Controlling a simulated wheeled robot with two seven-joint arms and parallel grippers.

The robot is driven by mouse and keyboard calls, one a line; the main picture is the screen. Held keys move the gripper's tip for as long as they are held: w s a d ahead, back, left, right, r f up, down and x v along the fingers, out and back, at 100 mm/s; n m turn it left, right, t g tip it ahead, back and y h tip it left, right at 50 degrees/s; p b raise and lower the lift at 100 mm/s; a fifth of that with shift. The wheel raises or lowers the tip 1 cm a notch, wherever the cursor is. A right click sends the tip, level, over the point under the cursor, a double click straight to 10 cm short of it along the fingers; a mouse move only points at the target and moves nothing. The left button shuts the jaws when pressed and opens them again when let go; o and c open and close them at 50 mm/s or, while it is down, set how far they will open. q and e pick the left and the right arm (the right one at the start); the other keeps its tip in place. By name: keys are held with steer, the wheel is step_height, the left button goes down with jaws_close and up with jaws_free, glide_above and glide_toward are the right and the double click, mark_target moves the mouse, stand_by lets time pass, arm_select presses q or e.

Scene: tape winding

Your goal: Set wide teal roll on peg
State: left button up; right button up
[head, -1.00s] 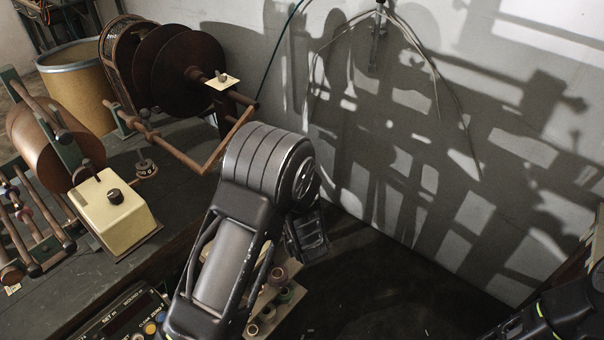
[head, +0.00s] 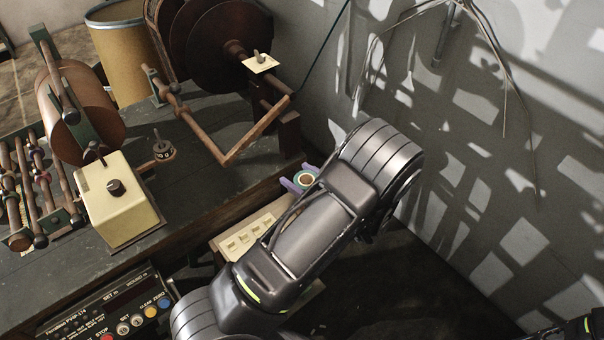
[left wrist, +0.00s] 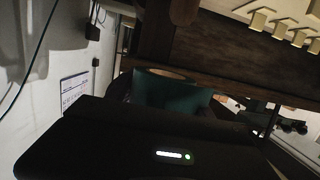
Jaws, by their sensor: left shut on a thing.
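A cream rack with short pegs (head: 246,234) lies below and left of the roll, partly hidden by my left arm. Its pegs also show at the upper right of the left wrist view (left wrist: 262,19). The roll is apart from these pegs.
The dark bench (head: 215,210) carries a winding machine with a bent brown arm (head: 255,133) and a cream box (head: 118,205). A control panel (head: 110,310) sits at the lower left. The grey wall (head: 470,170) stands close to my left arm on the right.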

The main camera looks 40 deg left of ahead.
arm_select(q)
steer(key=shift+s, duration=0.15)
steer(key=shift+f, duration=0.15)
steer(key=shift+f+b, duration=2.7)
steer(key=shift+f, duration=0.5)
steer(key=o, duration=1.5)
steer(key=shift+c, duration=0.2)
